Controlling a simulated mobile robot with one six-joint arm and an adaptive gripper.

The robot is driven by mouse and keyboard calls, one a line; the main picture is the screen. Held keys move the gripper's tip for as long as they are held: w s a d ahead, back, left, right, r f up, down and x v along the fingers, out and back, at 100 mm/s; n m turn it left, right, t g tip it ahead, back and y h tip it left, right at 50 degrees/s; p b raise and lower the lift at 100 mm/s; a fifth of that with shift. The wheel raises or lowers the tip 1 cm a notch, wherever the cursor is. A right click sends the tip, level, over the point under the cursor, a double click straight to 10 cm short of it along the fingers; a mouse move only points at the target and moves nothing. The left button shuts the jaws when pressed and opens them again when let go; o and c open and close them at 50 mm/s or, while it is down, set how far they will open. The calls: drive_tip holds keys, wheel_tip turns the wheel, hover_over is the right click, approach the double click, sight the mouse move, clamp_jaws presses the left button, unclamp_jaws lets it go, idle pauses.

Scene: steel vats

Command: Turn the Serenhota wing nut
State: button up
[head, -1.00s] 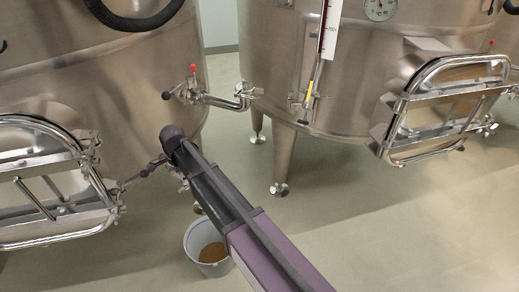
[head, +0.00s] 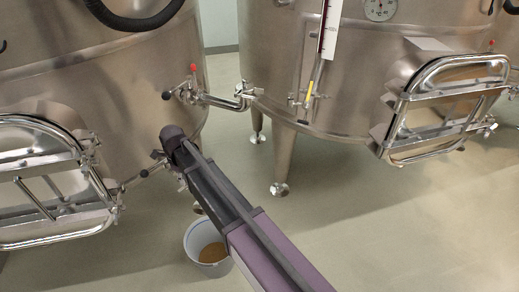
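No label reading Serenhota is legible, so I cannot tell which wing nut it names. The left vat (head: 60,80) has a steel manway door (head: 40,240) with small clamp hardware along its right side. The right vat (head: 270,60) has a similar door (head: 447,105), with small fittings at its lower right edge. Any wing nut there is too small to make out. My arm reaches from the bottom right to the front of the left vat, right of its door. My gripper is not visible; the arm's far end hides what lies behind it.
A red-tipped valve (head: 192,85) and pipe (head: 240,98) stick out between the vats. A black-knobbed handle (head: 145,172) is close to my arm's end. A white bucket (head: 207,244) with brown contents stands under my arm. Floor at right is clear.

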drive_tip(key=shift+m, duration=1)
drive_tip(key=shift+r+p, duration=0.35)
wheel_tip(320, 180, up, 13)
drive_tip(key=p, duration=1.3)
drive_tip(key=s+d+n, duration=0.1)
drive_tip(key=d+n, duration=0.5)
drive_tip(key=d, duration=0.7)
drive_tip(key=s+d+r+n+p, duration=0.1)
drive_tip(key=s+d+n, duration=0.1)
drive_tip(key=d+n, duration=0.5)
drive_tip(key=shift+s+d+r+p, duration=0.15)
drive_tip(key=shift+d+r+p, duration=0.15)
drive_tip(key=shift+d, duration=3.1)
